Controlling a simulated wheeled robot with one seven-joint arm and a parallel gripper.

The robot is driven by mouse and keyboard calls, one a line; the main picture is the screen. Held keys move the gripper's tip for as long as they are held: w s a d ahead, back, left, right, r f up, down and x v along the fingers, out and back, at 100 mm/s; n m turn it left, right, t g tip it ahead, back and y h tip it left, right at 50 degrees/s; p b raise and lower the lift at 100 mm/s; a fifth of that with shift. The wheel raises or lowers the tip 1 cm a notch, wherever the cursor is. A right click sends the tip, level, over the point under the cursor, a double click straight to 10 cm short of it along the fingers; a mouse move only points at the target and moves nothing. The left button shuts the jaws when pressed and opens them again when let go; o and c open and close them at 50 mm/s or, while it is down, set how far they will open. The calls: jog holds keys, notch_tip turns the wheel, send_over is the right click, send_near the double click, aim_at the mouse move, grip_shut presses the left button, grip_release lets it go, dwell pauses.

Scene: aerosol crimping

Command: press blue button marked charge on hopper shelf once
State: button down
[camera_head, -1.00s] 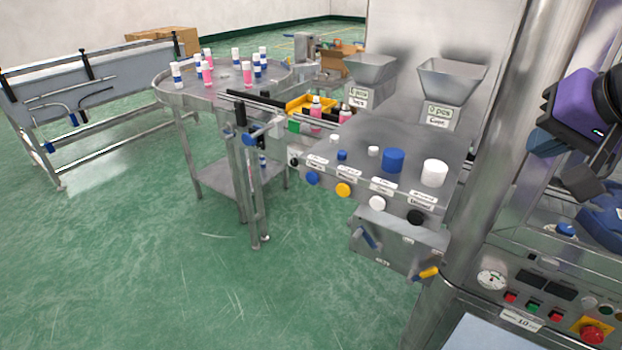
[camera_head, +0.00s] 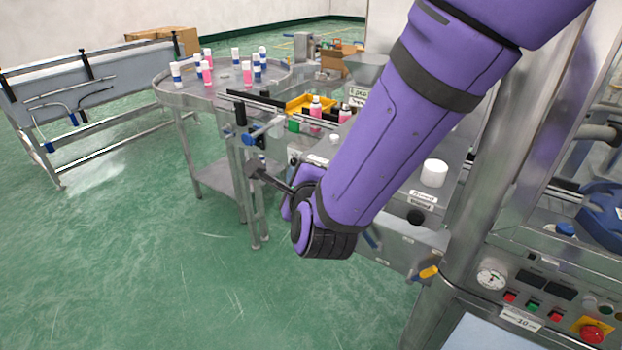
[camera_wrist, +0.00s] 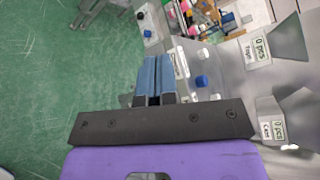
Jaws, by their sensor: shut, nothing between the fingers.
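A round blue button (camera_wrist: 147,33) sits on the front of the grey metal hopper shelf (camera_wrist: 233,72) in the wrist view. Its label is not readable. My gripper (camera_wrist: 157,58) shows there with its two blue-grey fingers side by side, shut and empty. The fingertips appear just below the blue button in the picture; I cannot tell the gap in depth. In the head view my purple arm covers the left part of the shelf front, hiding the blue button, and I cannot make out my fingers.
The shelf top carries a blue cap (camera_wrist: 203,81) and a white cap (camera_wrist: 203,53). A black button (camera_head: 416,217) is on the shelf front. Two hoppers (camera_wrist: 285,42) (camera_wrist: 290,113) stand behind. A round table (camera_head: 215,91) with bottles is at the left. Green floor is free in front.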

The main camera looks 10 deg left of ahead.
jog(key=s+a+f+m+t, duration=0.1)
jog(key=s+a+f+m, duration=0.2)
jog(key=s+f, duration=0.2)
jog(key=shift+a+t, duration=0.35)
jog(key=shift+t, duration=0.05)
jog(key=shift+w, duration=0.2)
jog(key=w+d, duration=0.3)
jog(key=w, duration=0.5)
jog(key=shift+d, duration=0.2)
dwell(1.7)
jog(key=shift+w+d+r, duration=0.1)
jog(key=shift+w+d, duration=0.05)
jog(key=shift+w, duration=0.2)
jog(key=shift+w+d, duration=0.25)
jog(key=shift+w, duration=0.25)
dwell(2.2)
